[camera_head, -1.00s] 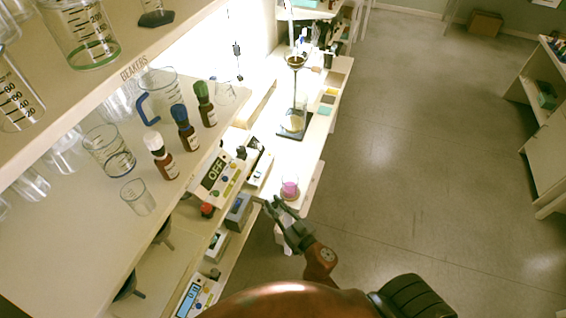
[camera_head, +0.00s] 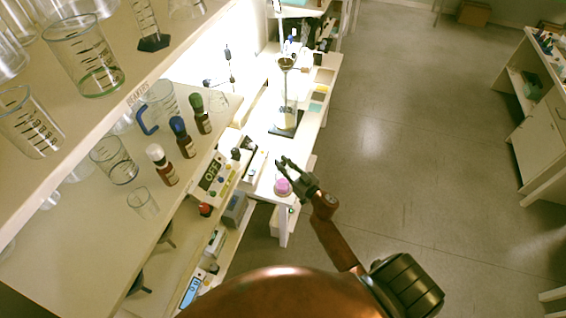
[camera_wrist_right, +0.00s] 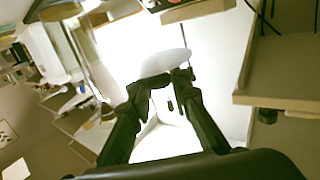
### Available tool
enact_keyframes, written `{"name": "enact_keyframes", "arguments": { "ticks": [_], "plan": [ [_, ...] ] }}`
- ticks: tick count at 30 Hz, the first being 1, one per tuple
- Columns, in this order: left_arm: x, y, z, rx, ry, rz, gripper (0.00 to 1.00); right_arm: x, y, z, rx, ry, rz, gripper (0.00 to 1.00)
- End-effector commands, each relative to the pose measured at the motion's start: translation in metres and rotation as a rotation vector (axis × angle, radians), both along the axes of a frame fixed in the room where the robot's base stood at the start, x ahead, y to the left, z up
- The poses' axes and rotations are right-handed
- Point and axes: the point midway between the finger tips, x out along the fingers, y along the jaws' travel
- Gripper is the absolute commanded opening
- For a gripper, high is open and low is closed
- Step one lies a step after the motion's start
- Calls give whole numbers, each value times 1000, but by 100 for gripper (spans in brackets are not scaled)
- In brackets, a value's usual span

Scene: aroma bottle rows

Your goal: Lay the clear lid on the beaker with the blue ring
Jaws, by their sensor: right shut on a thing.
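My right gripper (camera_head: 284,162) is out over the aisle side of the shelf, close to the pink-filled glass in the head view. In the right wrist view its fingertips (camera_wrist_right: 167,78) are shut on a pale, translucent round disc, the clear lid (camera_wrist_right: 165,62). The lid is hardly visible in the head view. The beaker with the blue ring (camera_head: 114,160) stands upright and open on the shelf at left, with a dark bluish ring near its base. The gripper is well to the right of it, apart from it. My left gripper is not in view.
Three brown bottles with white (camera_head: 162,165), blue (camera_head: 183,137) and green (camera_head: 201,114) caps stand right of the beaker. A small glass (camera_head: 143,203) stands in front. A green-ringed beaker (camera_head: 86,60) is on the upper shelf. A pink-filled glass (camera_head: 283,187) stands on the bench.

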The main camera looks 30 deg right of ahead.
Motion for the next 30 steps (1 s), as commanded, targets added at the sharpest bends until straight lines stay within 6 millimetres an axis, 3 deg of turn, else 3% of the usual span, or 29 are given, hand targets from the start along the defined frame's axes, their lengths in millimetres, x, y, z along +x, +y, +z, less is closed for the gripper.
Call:
{"name": "enact_keyframes", "arguments": {
  "ticks": [1,3,8,30],
  "plan": [
    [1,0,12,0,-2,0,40,0,1,7,5,-1,-2,2],
    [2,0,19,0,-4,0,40,0,2,7,5,-1,-4,2],
    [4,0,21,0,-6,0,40,-1,1,1,2,-1,-5,2],
    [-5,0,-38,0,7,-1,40,-1,1,-50,3,1,-4,2]
  ]
}}
